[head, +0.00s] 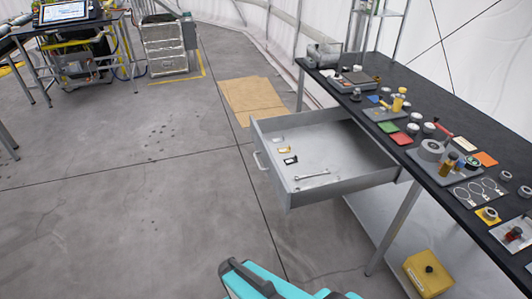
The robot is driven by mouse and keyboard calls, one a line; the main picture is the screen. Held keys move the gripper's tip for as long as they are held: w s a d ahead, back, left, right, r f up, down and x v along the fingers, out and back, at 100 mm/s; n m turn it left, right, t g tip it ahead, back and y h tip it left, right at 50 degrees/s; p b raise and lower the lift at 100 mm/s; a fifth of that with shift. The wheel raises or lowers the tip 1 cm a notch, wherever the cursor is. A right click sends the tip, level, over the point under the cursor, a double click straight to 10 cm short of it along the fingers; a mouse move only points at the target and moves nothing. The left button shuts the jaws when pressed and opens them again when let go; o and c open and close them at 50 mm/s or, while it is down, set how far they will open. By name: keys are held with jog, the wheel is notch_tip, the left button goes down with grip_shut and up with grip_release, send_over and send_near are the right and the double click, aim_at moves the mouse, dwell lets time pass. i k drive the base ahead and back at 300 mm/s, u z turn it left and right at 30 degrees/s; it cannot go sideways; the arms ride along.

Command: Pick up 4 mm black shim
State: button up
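A small black piece (290,161), which looks like the black shim, lies in the open grey drawer (335,189) under the workbench. It is near the drawer's left side, and its thickness is too small to read. A small yellow piece (284,150) lies just behind it, and a small whitish piece (278,140) lies farther back. A silver wrench (312,175) lies in front of it, toward the drawer's near wall. Teal and black parts of my own body show at the bottom edge, well below the drawer. My gripper's fingertips are not visible.
The black workbench top (408,165) on the right is crowded with small parts and tools. A yellow box (428,272) sits on the lower shelf. Flat cardboard (250,98) lies on the floor behind the drawer. The concrete floor left of the drawer is clear.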

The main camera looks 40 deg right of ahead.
aim_at(294, 161)
jog(key=u, duration=0.7)
jog(key=k, duration=1.3)
jog(key=z, duration=1.35)
jog(key=i, duration=0.85)
jog(key=u, duration=0.15)
